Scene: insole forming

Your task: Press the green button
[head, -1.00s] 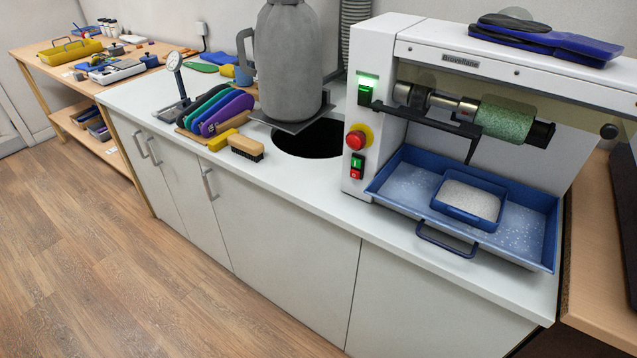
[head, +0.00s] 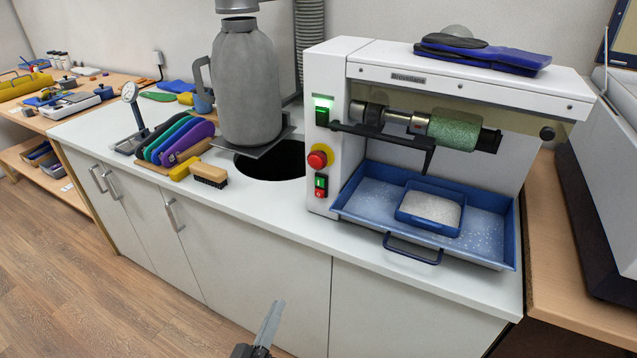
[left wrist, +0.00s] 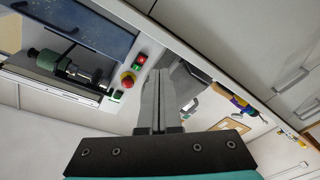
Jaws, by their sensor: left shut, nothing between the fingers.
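The white grinding machine (head: 322,222) has a small green button (head: 320,182) on its front left post, directly above a red one (head: 319,193). A green switch (head: 322,116) with a lit top sits higher up, above the red emergency stop (head: 317,159) on its yellow base. The left wrist view shows the panel upside down, with the emergency stop (left wrist: 127,79) left of the fingers. My left gripper (head: 276,306) is shut and empty, low in front of the cabinets and well apart from the buttons. It also shows in the left wrist view (left wrist: 158,72).
A blue tray (head: 355,209) with a handle (head: 412,250) juts out below the roller. A brush (head: 210,176) and coloured insoles (head: 180,140) lie left. Space before the cabinets is free.

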